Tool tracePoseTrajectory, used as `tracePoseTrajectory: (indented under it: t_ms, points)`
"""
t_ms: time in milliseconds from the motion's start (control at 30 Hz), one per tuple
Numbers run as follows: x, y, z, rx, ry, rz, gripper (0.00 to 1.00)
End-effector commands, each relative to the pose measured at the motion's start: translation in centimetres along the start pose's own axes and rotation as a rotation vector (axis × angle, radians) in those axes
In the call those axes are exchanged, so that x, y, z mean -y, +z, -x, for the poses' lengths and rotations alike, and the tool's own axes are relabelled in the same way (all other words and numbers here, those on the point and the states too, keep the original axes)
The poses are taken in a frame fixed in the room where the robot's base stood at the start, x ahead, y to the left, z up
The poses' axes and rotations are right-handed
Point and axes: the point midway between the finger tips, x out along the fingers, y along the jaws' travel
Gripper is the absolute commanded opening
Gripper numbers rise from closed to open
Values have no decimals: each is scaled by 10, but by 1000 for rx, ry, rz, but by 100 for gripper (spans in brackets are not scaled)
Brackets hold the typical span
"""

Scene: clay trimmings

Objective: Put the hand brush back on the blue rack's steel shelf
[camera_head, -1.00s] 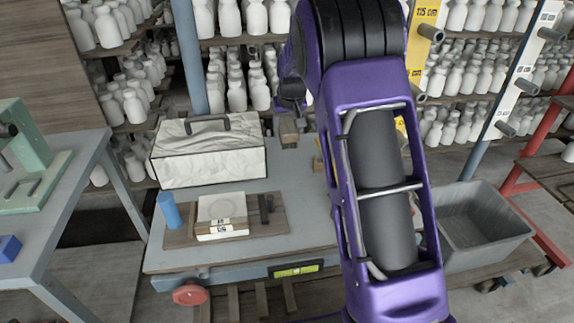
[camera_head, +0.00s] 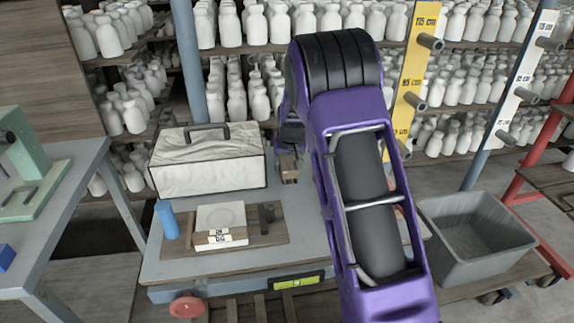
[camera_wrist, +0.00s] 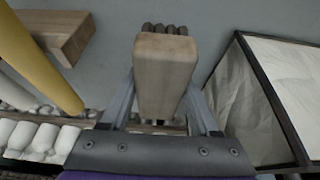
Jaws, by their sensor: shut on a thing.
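The hand brush (camera_wrist: 165,75) is a pale wooden block with dark bristle tufts at its far end. My gripper (camera_wrist: 163,108) is shut on it, with a finger on either side. In the head view the brush (camera_head: 289,168) shows small below my gripper (camera_head: 291,150), right of the white marbled box. It is over or at the grey steel shelf (camera_head: 180,272) at the centre; I cannot tell whether it touches. The blue rack's post (camera_head: 187,60) stands behind the box.
The marbled box (camera_head: 205,165) stands close left of the brush. A wooden board (camera_head: 270,236) carries a white block (camera_head: 220,218); a blue cylinder (camera_head: 166,220) is beside it. A wooden block (camera_wrist: 55,35) and yellow post (camera_wrist: 35,50) are left in the wrist view. A grey bin (camera_head: 475,235) is right.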

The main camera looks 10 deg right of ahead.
Motion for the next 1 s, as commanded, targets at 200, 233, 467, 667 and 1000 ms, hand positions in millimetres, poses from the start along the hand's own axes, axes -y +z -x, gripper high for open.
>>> tracePoseTrajectory:
  t_ms: [200, 233, 467, 667, 1000]
  points:
    - [0, 1, -1, 0, 0, 0, 92]
    - [0, 1, -1, 0, 0, 0, 92]
    - [0, 0, 0, 0, 0, 0, 92]
    - [0, -2, 18, -3, 0, 1, 92]
    - [0, -2, 90, -3, 0, 0, 92]
